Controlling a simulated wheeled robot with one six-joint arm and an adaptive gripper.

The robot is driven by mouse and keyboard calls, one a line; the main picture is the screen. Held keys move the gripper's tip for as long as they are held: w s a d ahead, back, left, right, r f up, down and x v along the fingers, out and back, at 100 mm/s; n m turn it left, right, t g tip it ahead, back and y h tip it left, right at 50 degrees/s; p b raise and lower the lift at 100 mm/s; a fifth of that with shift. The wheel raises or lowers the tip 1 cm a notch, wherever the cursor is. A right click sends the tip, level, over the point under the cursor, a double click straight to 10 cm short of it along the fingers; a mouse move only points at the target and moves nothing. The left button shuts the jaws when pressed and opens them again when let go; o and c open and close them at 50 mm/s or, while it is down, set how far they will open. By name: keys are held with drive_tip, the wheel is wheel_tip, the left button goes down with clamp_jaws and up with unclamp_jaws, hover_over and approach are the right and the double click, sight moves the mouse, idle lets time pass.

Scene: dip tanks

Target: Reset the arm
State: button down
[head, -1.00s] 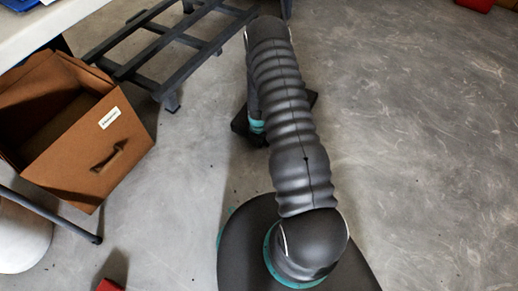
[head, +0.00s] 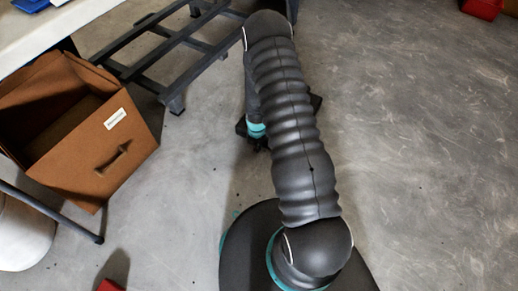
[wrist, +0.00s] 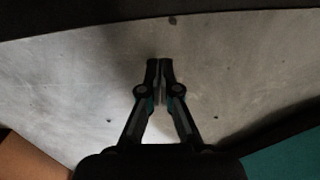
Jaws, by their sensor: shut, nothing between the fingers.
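My gripper (wrist: 160,68) shows in the wrist view with its two dark fingers together and nothing between them. It points down over bare grey floor (wrist: 230,60). In the head view my arm reaches up the picture from my base, and its lower end hangs behind the upper link. The fingertips are hidden or too small to tell there.
An open brown box (head: 97,160) stands at the left, below a white tabletop (head: 62,28). A dark slatted rack (head: 160,58) stands at the upper left. A red bin (head: 484,8) is at the top right. The floor at the right is clear.

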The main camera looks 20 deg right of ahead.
wheel_tip(320, 180, up, 6)
drive_tip(key=shift+a+r+p, duration=0.15)
drive_tip(key=shift+p, duration=0.15)
drive_tip(key=s+m+g, duration=0.2)
drive_tip(key=s+m, duration=0.4)
drive_tip(key=m, duration=0.3)
drive_tip(key=s+a+r+m+t+p, duration=0.2)
drive_tip(key=s+r+m, duration=0.3)
drive_tip(key=r, duration=1.3)
drive_tip(key=s+a+r+m+t+p, duration=0.1)
drive_tip(key=s+r+m, duration=0.5)
drive_tip(key=r, duration=1.2)
drive_tip(key=s+a+r+m+t+p, duration=0.2)
drive_tip(key=s+r, duration=0.6)
drive_tip(key=r, duration=1)
drive_tip(key=a+m+t, duration=0.1)
drive_tip(key=m+t, duration=0.1)
drive_tip(key=m, duration=0.1)
drive_tip(key=shift+s+a+r+t+p, duration=0.15)
drive_tip(key=shift+r+t+p, duration=0.1)
drive_tip(key=shift+t+p, duration=0.05)
